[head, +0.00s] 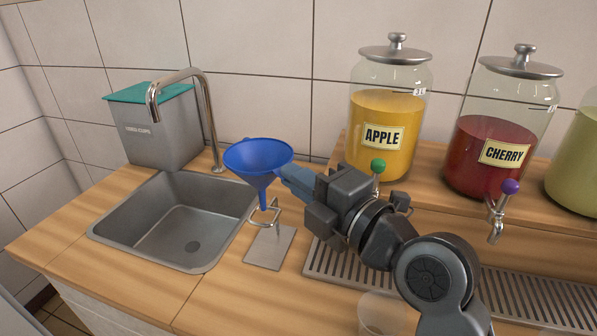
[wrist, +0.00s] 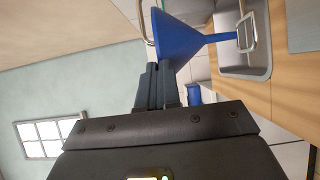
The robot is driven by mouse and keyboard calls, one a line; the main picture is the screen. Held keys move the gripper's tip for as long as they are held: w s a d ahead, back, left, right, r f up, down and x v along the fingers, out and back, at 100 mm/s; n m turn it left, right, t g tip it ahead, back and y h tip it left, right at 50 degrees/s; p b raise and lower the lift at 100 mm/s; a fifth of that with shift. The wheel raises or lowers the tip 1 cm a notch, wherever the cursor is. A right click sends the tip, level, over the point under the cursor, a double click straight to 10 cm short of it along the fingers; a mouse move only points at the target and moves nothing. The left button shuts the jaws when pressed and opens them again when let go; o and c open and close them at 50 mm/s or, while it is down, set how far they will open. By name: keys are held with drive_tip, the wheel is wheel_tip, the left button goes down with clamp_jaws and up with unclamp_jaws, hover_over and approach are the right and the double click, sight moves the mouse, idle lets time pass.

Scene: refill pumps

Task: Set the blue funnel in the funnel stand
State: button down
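The blue funnel (head: 258,160) is upright, wide mouth up, above the funnel stand. My gripper (head: 290,174) is shut on the right side of its rim. The stand has a flat metal base plate (head: 271,248) on the counter and a wire ring (head: 263,214). The spout's lower end is at about the ring; I cannot tell whether it is inside. In the wrist view the funnel (wrist: 185,42) lies sideways beyond my fingertips (wrist: 158,75), its spout pointing toward the wire ring (wrist: 246,34).
A steel sink (head: 185,225) with a curved tap (head: 208,110) is left of the stand. A grey box with a green lid (head: 150,93) stands behind. Apple (head: 386,120) and cherry (head: 497,135) jars stand on a raised shelf at right. A slotted drip tray (head: 330,264) and clear cup (head: 385,312) are in front.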

wheel_tip(320, 180, down, 7)
drive_tip(key=b, duration=0.8)
drive_tip(key=shift+f, duration=0.15)
idle(2.9)
drive_tip(key=c, duration=1.3)
unclamp_jaws()
drive_tip(key=shift+o, duration=0.2)
